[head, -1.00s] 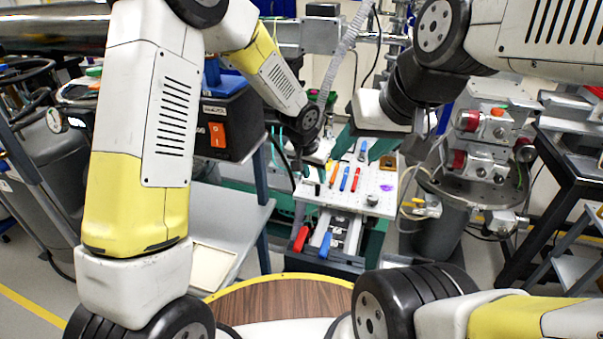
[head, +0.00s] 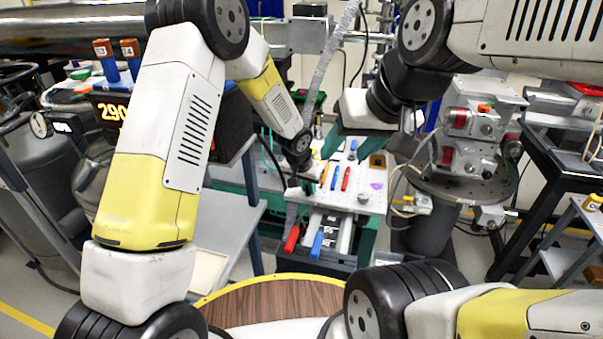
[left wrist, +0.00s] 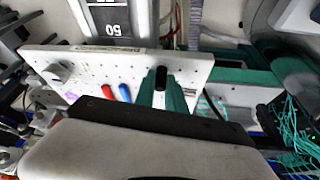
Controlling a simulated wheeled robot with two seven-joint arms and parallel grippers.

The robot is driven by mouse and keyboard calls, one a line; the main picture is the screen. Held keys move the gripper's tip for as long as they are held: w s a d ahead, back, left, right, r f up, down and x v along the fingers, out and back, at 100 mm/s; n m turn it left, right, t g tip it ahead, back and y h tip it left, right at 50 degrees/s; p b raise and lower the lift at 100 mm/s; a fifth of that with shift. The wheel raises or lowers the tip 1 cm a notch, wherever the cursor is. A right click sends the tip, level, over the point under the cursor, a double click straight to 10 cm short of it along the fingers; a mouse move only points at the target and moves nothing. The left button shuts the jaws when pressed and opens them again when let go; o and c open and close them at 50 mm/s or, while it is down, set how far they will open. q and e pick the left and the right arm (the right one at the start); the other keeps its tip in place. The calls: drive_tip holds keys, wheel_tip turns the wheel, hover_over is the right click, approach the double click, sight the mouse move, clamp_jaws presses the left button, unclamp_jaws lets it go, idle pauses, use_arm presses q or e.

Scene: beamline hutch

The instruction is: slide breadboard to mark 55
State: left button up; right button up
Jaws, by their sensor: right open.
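The breadboard (head: 358,195) is a white perforated plate on a rail carriage, at the middle of the head view. It also shows in the left wrist view (left wrist: 85,70). A black post (left wrist: 160,76) stands at its edge. My left gripper (left wrist: 162,90) has its green fingers close together on both sides of this post and looks shut on it. In the head view my left gripper (head: 302,178) is at the board's left edge, its fingers mostly hidden. My right gripper (head: 355,143) is open above the board's far side.
Blue (head: 335,178) and red (head: 345,179) tools lie on the board. Red (head: 292,240) and blue (head: 316,244) handles stick out at the rail's near end. A round metal table (head: 460,185) with instruments stands to the right, a grey shelf (head: 228,225) to the left.

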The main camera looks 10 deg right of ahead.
use_arm(q)
clamp_jaws()
idle(1.0)
